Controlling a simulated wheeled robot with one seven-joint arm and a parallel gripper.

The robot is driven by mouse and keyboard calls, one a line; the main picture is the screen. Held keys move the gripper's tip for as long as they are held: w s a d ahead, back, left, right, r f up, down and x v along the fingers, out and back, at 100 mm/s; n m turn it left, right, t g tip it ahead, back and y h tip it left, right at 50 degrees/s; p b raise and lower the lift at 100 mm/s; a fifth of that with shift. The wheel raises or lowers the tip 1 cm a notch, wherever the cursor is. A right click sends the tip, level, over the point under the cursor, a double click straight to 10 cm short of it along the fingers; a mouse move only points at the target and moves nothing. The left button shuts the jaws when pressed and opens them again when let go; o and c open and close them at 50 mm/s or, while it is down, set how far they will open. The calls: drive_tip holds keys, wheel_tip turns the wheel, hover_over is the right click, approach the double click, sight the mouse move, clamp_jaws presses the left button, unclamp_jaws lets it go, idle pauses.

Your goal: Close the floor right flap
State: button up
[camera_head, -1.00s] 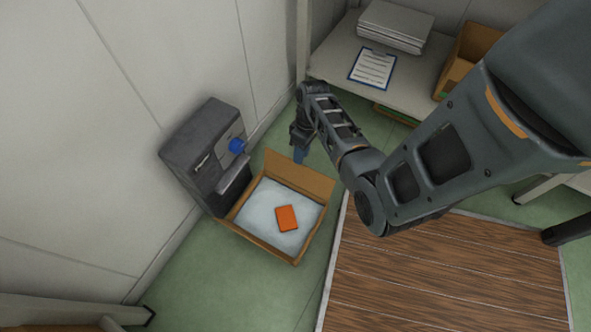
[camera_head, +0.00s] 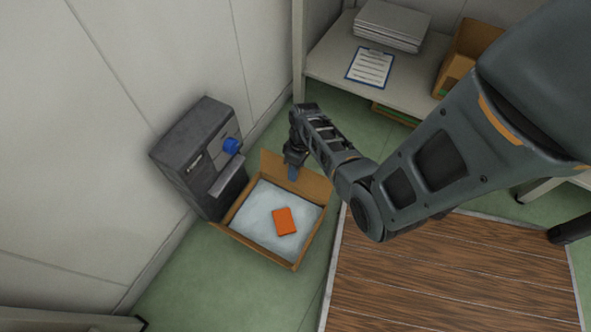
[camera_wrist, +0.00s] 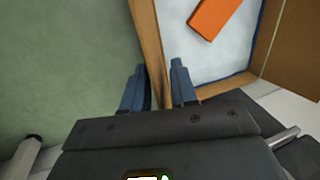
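An open cardboard box (camera_head: 268,260) stands on the floor, with a white lining (camera_head: 255,212) and an orange block (camera_head: 284,221) inside. A cardboard flap (camera_head: 315,184) stands raised along its far side. My gripper (camera_head: 293,174) is pointed down at this flap's upper edge. In the wrist view, the two blue fingers of my gripper (camera_wrist: 160,88) are apart, one on each side of a narrow cardboard strip (camera_wrist: 150,40). I cannot tell whether they touch it. The orange block (camera_wrist: 214,14) shows at the top, and a wider cardboard panel (camera_wrist: 293,50) at the right.
A dark grey machine with a blue knob (camera_head: 231,146) stands against the wall, close to the box's left side. A shelf with papers and a clipboard (camera_head: 370,68) is at the back. A wooden platform (camera_head: 450,275) lies to the right. Green floor is clear in front of the box.

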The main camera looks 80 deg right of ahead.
clamp_jaws()
idle(1.2)
